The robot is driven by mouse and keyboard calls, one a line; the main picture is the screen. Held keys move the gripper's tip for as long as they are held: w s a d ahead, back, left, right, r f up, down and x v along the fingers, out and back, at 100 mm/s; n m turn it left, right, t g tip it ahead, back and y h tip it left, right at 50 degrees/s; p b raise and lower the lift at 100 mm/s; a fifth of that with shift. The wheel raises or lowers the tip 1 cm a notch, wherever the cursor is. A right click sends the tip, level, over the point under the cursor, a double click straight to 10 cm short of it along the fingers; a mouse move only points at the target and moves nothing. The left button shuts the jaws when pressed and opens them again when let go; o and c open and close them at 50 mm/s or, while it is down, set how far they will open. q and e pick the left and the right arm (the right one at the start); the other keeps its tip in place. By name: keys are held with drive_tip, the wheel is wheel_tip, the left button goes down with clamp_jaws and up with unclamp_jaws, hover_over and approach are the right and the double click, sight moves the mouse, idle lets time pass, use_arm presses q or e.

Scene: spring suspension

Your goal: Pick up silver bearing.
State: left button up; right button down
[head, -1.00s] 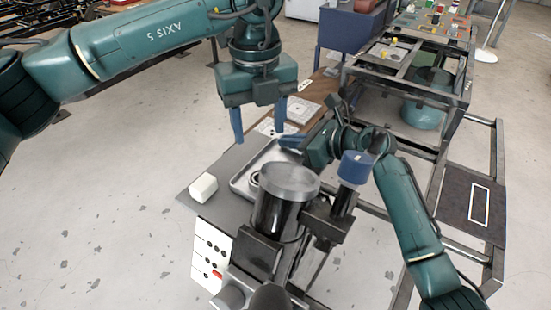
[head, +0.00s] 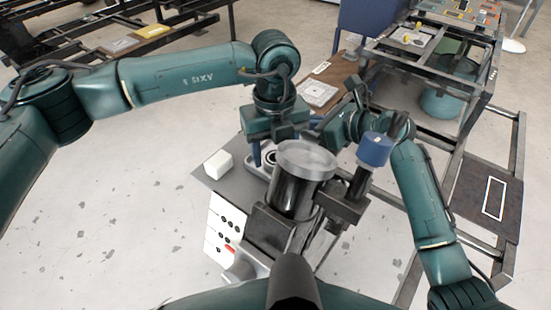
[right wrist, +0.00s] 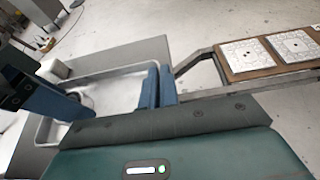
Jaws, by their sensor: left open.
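The silver bearing (head: 270,157) shows as a small dark-centred ring in the metal tray (head: 253,171), partly hidden by the arm and a cylinder. My left gripper (head: 267,151) is open and points down over the tray; one blue finger shows left of the ring, the other is mostly hidden. Contact cannot be told.
A dark cylinder with a silver top (head: 305,160) stands in front of the tray, with a blue-capped post (head: 375,150) beside it. A white block (head: 217,164) sits on the grey table's left corner. A brown board with white plates (head: 318,93) lies behind.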

use_arm(q)
drive_tip(key=shift+f, duration=0.1)
drive_tip(key=shift+c, duration=0.3)
drive_tip(key=c, duration=0.8)
drive_tip(key=shift+o, duration=0.2)
wheel_tip(320, 180, up, 10)
use_arm(e)
drive_tip(key=c, duration=1.6)
unclamp_jaws()
